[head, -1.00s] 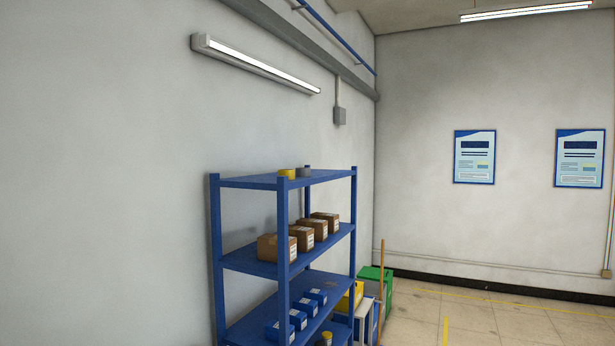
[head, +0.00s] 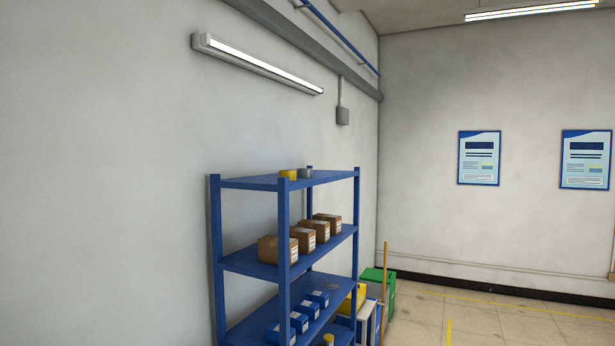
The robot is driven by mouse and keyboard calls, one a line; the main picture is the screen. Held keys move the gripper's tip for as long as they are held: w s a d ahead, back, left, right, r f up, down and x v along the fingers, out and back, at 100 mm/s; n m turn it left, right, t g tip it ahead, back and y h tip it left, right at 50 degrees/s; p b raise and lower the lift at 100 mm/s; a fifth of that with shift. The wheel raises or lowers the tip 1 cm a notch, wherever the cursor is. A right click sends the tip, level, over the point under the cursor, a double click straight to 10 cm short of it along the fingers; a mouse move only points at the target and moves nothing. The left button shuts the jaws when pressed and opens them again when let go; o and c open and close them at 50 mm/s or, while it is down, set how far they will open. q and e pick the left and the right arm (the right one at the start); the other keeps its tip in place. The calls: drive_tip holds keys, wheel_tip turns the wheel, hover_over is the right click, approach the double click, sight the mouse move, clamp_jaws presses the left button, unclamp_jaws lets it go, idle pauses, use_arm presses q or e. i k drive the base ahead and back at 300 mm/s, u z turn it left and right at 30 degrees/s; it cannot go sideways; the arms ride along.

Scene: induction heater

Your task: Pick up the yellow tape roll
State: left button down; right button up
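The yellow tape roll (head: 289,174) lies on the top shelf of a blue rack (head: 250,182), near the front post. A grey roll (head: 305,173) is right beside it, to its right. The two look close together; I cannot tell if they touch. A small yellow-topped item (head: 328,339) shows low on the rack at the bottom edge of the view, too cut off to name. Neither of my grippers is in view.
Several cardboard boxes (head: 279,250) stand on the middle shelf, with several blue bins (head: 299,322) below. Right of the rack are a green bin (head: 377,274) and an upright wooden pole (head: 384,285). The tiled floor (head: 480,318) at right is open.

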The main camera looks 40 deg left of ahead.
sight(291, 174)
drive_tip(key=i, duration=2.95)
drive_tip(key=u, duration=3.5)
